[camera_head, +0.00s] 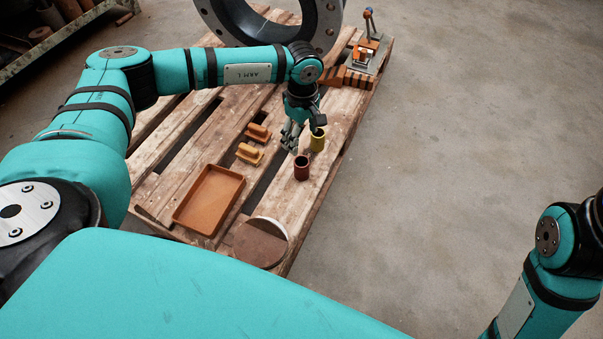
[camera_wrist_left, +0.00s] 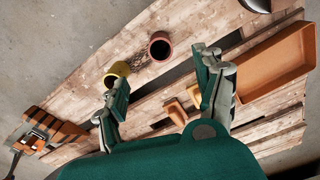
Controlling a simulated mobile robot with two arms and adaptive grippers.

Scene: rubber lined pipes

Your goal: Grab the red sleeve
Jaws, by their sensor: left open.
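The red sleeve (camera_head: 302,170) is a small dark red-brown tube standing upright on the wooden pallet (camera_head: 165,200). In the left wrist view the red sleeve (camera_wrist_left: 159,50) shows its open dark mouth, beyond the fingertips and between their lines. My left gripper (camera_head: 291,136) is above the pallet, behind and slightly left of the red sleeve in the head view. In the left wrist view its fingers (camera_wrist_left: 162,78) are spread with nothing between them. My right gripper is out of view; only part of the right arm shows at the right edge.
A yellow sleeve (camera_head: 317,142) stands just behind the red one, close to one finger in the wrist view. Two orange-handled blocks (camera_head: 249,153), an orange tray (camera_head: 209,198) and a round disc (camera_head: 260,243) lie nearby. A large flanged pipe (camera_head: 326,22) and a clamp-like fixture (camera_head: 366,55) are at the back.

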